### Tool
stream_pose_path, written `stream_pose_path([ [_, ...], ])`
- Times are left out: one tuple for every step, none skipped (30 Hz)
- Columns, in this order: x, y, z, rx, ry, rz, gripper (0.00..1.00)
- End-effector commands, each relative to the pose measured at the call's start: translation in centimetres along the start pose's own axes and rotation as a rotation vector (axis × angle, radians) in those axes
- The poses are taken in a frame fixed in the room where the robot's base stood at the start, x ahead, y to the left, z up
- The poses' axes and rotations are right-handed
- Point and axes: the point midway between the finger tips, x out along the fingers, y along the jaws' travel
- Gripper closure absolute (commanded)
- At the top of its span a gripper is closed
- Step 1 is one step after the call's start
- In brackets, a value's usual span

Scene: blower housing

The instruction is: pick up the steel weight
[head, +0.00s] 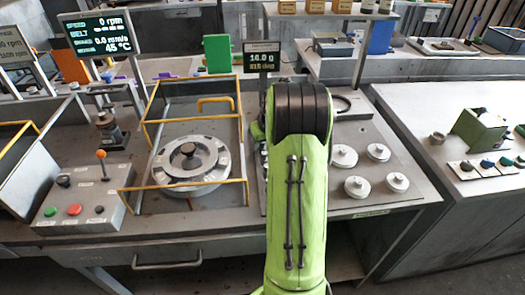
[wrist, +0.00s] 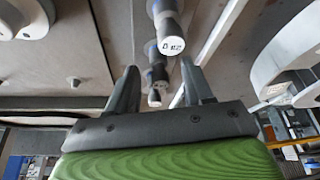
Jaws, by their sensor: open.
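My gripper (wrist: 160,70) is open in the wrist view, with its two dark fingers apart. A small metal cylinder with a pale, marked end face, a likely steel weight (wrist: 172,44), is beyond the fingertips, slightly toward the right finger. Smaller cylinders (wrist: 155,75) stand in a line with it and show between the fingers. None is clearly gripped. I cannot read the mark on the end face or tell which cylinder is the named weight. In the head view my green arm hides the gripper and most of this row.
Several pale round pieces (head: 357,187) sit on the bench right of my arm. A rotor (head: 190,160) lies inside a yellow-railed frame (head: 185,191) at left. A small display (head: 262,56) stands behind my arm. A button box (head: 82,205) is at front left.

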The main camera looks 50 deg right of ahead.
Motion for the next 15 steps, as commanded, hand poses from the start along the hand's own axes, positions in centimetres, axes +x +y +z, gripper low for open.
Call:
stream_pose_path([
  [0.59, 0.0, -0.01, 0.0, 0.001, 0.001, 0.49],
  [0.64, 0.01, -0.04, 0.0, 0.002, 0.001, 0.49],
  [0.58, 0.02, -0.07, -0.001, 0.003, 0.001, 0.49],
  [0.52, 0.02, -0.09, -0.001, 0.003, 0.001, 0.49],
  [0.5, 0.01, -0.09, -0.001, 0.003, 0.001, 0.49],
  [0.48, 0.01, -0.09, -0.001, 0.003, 0.001, 0.49],
  [0.48, 0.01, -0.08, -0.001, 0.002, 0.001, 0.52],
  [0.47, 0.01, -0.08, -0.001, 0.002, 0.001, 0.57],
  [0.47, 0.01, -0.07, -0.001, 0.002, 0.001, 0.63],
  [0.47, 0.01, -0.07, -0.001, 0.002, 0.001, 0.67],
  [0.46, 0.01, -0.07, -0.001, 0.002, 0.001, 0.72],
  [0.46, 0.01, -0.07, -0.001, 0.002, 0.001, 0.78],
  [0.46, 0.01, -0.06, -0.001, 0.002, 0.001, 0.83],
  [0.46, 0.0, -0.06, -0.001, 0.002, 0.001, 0.87],
  [0.46, 0.01, -0.06, -0.001, 0.002, 0.001, 0.93],
])
